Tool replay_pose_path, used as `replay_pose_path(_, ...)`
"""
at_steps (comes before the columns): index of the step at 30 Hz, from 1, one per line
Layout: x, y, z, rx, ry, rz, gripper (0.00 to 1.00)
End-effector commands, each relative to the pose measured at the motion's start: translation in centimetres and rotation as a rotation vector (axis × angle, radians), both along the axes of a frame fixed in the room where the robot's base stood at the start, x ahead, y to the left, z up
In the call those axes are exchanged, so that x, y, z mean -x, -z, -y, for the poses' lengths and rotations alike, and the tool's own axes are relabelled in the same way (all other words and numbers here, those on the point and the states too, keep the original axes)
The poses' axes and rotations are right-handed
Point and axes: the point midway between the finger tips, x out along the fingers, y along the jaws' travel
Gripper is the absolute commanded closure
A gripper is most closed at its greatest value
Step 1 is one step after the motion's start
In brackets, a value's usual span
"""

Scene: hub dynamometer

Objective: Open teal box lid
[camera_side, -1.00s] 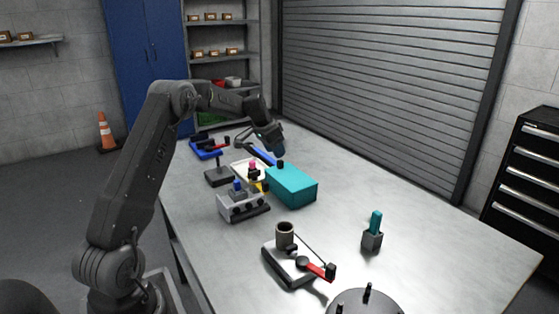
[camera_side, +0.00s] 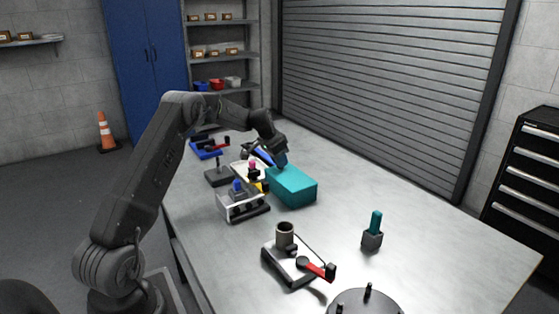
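The teal box (camera_side: 294,188) sits on the grey workbench with its lid down. A small black knob that showed on its back left part is now hidden behind my gripper. My gripper (camera_side: 281,163) points down at the back left end of the box, at about lid height. Its fingers are small and dark here, so I cannot tell whether they are open or shut, or whether they touch the knob.
Left of the box stand a grey fixture (camera_side: 243,209) with a blue knob and a pink-topped piece (camera_side: 253,167). In front are a device with a red lever (camera_side: 318,270), a teal-handled tool in a holder (camera_side: 372,238) and a round plate (camera_side: 364,302). The bench right of the box is clear.

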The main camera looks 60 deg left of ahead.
Motion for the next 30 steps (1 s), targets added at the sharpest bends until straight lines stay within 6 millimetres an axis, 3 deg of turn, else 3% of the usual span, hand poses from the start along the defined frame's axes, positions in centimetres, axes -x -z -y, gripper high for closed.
replay_pose_path(6,0.0,0.0,0.0,0.000,0.000,0.000,1.00)
replay_pose_path(17,-0.1,-0.1,0.8,0.000,0.002,0.000,1.00)
replay_pose_path(30,-0.1,-0.1,11.7,0.001,0.005,0.002,1.00)
